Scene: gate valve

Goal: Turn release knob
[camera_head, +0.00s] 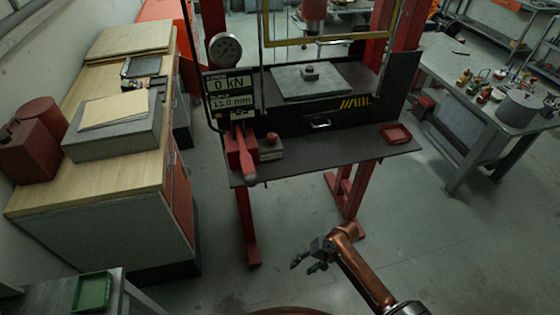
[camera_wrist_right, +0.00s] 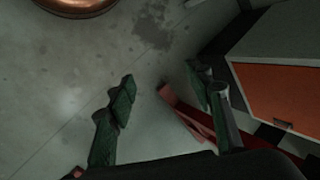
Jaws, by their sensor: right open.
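A small reddish-brown round knob (camera_head: 272,138) sits on a grey block (camera_head: 270,151) on the dark shelf of the red press, just right of a red lever (camera_head: 248,160). I take it to be the release knob; it is small in the head view. My right gripper (camera_head: 307,265) is open and empty, over the floor in front of the press, well short of the knob. In the right wrist view its two fingers (camera_wrist_right: 162,90) are spread apart with only floor and a red beam between and beyond them. My left gripper is not in view.
The press shelf (camera_head: 330,150) holds a red tray (camera_head: 396,134) at its right. A gauge (camera_head: 225,49) and a display (camera_head: 231,92) reading 0 kN and 13.0 mm are above the lever. A wooden-topped cabinet (camera_head: 110,190) stands left, a workbench (camera_head: 470,125) right. Floor between is clear.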

